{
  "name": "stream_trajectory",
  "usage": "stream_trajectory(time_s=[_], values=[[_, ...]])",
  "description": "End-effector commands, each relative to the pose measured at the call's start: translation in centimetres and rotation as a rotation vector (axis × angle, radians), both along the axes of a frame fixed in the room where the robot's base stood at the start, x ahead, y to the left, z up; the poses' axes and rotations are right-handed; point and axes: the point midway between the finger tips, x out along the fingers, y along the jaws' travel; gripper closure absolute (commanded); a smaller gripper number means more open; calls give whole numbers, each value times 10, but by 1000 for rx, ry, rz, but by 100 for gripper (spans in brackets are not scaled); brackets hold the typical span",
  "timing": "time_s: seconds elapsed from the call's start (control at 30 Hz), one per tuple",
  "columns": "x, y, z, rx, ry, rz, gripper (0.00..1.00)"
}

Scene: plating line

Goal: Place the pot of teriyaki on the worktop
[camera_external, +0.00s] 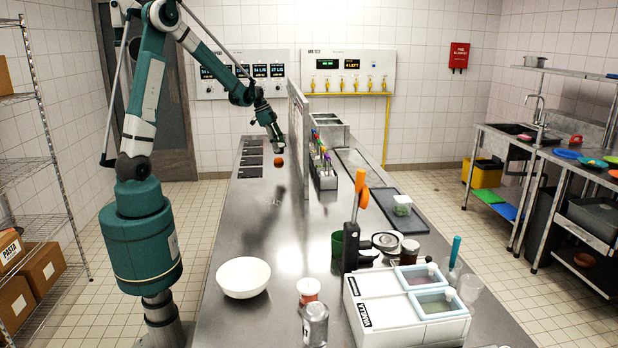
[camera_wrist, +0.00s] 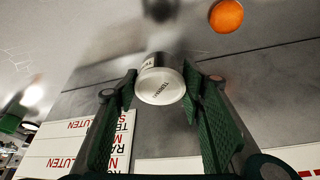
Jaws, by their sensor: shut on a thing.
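A small pot with a white lid (camera_wrist: 161,87) sits between the green fingers of my gripper (camera_wrist: 160,78) in the wrist view. The lid carries dark lettering that is too small to read surely; I take it as the teriyaki pot. My gripper (camera_external: 277,138) is shut on it over the far part of the steel worktop (camera_external: 235,222). In the external view the pot is not clearly made out at the fingers. I cannot tell whether its base touches the steel.
An orange round thing (camera_external: 279,160) is close to my gripper, and also shows in the wrist view (camera_wrist: 226,16). Dark labelled panels (camera_external: 251,152) lie left of it. A divider (camera_external: 299,125) and bottle rack (camera_external: 324,172) stand right. A white bowl (camera_external: 243,277) is nearer; mid-worktop is clear.

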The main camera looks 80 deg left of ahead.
Motion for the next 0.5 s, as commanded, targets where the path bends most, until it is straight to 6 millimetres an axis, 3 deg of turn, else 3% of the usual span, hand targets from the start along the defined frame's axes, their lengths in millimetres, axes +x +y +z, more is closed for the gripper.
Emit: stream_trajectory(time_s=[0.5], values=[[0,0,-57,0,0,0,73]])
